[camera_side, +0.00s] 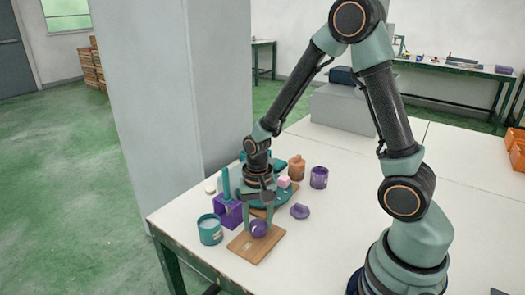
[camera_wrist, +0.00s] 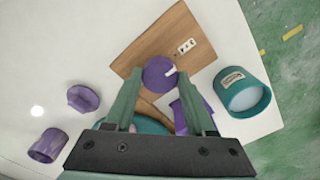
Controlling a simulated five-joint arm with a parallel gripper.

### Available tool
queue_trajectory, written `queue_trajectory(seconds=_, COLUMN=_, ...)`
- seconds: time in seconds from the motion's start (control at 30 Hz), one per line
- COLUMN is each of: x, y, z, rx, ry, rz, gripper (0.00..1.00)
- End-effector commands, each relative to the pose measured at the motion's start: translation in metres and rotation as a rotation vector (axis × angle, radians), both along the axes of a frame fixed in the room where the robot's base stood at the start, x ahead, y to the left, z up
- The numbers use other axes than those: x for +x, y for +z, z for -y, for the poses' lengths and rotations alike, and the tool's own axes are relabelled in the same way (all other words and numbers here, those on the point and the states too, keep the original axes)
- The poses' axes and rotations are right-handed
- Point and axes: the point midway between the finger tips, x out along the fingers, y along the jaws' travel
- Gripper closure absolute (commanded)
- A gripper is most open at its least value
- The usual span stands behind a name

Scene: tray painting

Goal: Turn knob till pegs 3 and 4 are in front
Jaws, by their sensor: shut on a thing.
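A round purple knob (camera_side: 259,229) with a white pointer mark sits on a wooden board (camera_side: 246,247). In the wrist view the knob (camera_wrist: 157,75) lies between my fingertips, with the white mark toward the right. My gripper (camera_side: 258,222) points down from above and is shut on the knob; it also shows in the wrist view (camera_wrist: 158,80). A teal round disc (camera_side: 286,196) lies behind my gripper and carries a pink block (camera_side: 284,181). My gripper hides much of the disc. I cannot read peg numbers or tell which pegs face front.
A teal jar (camera_side: 210,230) and a purple box (camera_side: 228,210) stand left of my gripper. The white table's front-left edge is close to the board.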

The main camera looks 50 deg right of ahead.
Motion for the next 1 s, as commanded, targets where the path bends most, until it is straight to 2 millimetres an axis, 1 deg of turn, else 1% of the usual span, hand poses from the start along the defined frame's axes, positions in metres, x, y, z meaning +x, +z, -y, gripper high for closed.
queue_trajectory(seconds=0.47, x=-0.0001, y=0.0006, z=0.0001, rx=0.001, ry=-0.016, rz=-0.001, gripper=1.0)
queue_trajectory(seconds=0.5, x=-0.0001, y=0.0006, z=0.0001, rx=0.0, ry=-0.016, rz=0.0, gripper=0.37)
queue_trajectory(seconds=0.57, x=0.0, y=0.0005, z=0.0001, rx=0.0, ry=-0.016, rz=0.0, gripper=0.15)
queue_trajectory(seconds=0.87, x=0.0, y=0.0004, z=0.0, rx=0.0, ry=-0.014, rz=0.0, gripper=0.15)
queue_trajectory(seconds=1.0, x=0.0009, y=0.0066, z=0.0001, rx=0.0, ry=-0.014, rz=0.003, gripper=0.15)
